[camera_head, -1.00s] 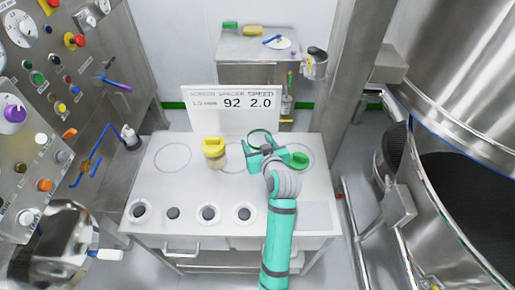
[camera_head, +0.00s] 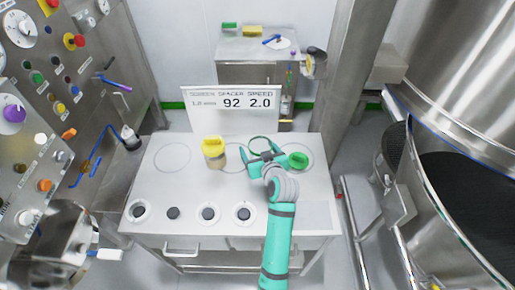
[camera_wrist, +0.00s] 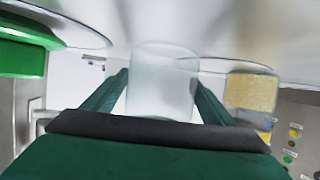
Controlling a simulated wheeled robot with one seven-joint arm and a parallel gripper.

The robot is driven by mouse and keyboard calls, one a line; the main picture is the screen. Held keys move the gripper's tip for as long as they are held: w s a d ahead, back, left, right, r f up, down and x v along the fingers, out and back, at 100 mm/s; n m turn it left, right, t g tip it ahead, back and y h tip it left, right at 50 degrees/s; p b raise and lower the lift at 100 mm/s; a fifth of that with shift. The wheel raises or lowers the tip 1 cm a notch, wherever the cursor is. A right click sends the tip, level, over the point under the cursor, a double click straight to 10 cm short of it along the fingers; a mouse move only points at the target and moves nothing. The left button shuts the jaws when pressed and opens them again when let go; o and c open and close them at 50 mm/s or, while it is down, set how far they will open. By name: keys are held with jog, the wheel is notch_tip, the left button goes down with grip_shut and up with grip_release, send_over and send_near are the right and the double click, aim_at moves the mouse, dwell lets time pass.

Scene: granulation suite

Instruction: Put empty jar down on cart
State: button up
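The empty jar (camera_wrist: 162,85) is clear and bare inside. In the wrist view it stands between the fingers of my gripper (camera_wrist: 162,82), which touch its two sides. The clear wall is hard to make out there, so I cannot tell if the jar touches the cart top. A green lid (camera_head: 297,160) lies just right of my gripper and shows in the wrist view (camera_wrist: 25,60).
A yellow-lidded jar (camera_head: 214,150) with tan granules stands left of my gripper; it also shows in the wrist view (camera_wrist: 250,92). A sign (camera_head: 232,105) stands at the cart's back edge. Several dark round knobs line the front. The cart's left circle (camera_head: 172,157) is clear.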

jog(key=shift+s+r, duration=0.1)
jog(key=shift+r, duration=0.1)
jog(key=v, duration=1.2)
dwell(0.4)
